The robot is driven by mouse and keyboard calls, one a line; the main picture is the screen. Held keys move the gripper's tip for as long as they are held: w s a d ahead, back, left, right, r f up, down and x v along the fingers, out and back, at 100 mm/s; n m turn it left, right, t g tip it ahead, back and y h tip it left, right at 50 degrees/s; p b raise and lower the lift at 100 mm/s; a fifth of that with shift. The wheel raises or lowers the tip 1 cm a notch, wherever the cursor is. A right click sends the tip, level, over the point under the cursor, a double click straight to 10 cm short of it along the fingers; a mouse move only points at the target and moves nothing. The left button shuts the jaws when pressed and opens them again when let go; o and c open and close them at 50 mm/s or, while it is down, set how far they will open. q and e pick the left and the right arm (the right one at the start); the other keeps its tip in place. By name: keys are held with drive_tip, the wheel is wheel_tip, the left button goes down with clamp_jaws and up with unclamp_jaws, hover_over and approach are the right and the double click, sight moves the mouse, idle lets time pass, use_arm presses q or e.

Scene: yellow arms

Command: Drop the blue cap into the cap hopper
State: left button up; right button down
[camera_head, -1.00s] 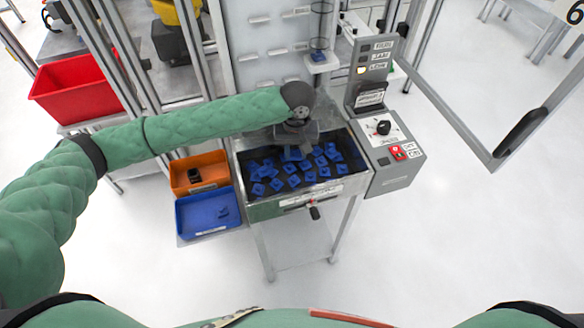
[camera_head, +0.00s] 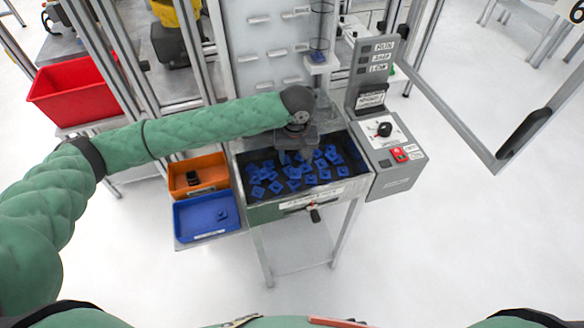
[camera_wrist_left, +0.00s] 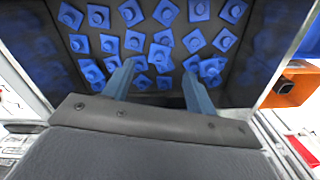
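The cap hopper (camera_head: 345,190) is a metal tray with a dark inside. Several blue caps (camera_head: 268,182) lie spread in it, square with a round knob. They also show in the left wrist view (camera_wrist_left: 134,41). My left gripper (camera_head: 284,156) is over the back of the hopper, pointing down. In the left wrist view my left gripper's fingers (camera_wrist_left: 158,78) are apart, with caps showing between and beyond them; no cap is clearly gripped. A single blue cap (camera_head: 222,215) lies in the blue bin (camera_head: 190,233). My right gripper is not in view.
An orange bin (camera_head: 182,166) with a black part stands left of the hopper, behind the blue bin. A control box (camera_head: 392,155) with a knob and red switch adjoins the hopper's right side. A red bin (camera_head: 78,92) is at far left. An upright panel stands behind.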

use_arm(q)
drive_tip(key=shift+r, duration=0.1)
drive_tip(key=shift+r, duration=0.2)
wheel_tip(320, 180, up, 7)
drive_tip(key=b, duration=0.2)
drive_tip(key=shift+b, duration=0.3)
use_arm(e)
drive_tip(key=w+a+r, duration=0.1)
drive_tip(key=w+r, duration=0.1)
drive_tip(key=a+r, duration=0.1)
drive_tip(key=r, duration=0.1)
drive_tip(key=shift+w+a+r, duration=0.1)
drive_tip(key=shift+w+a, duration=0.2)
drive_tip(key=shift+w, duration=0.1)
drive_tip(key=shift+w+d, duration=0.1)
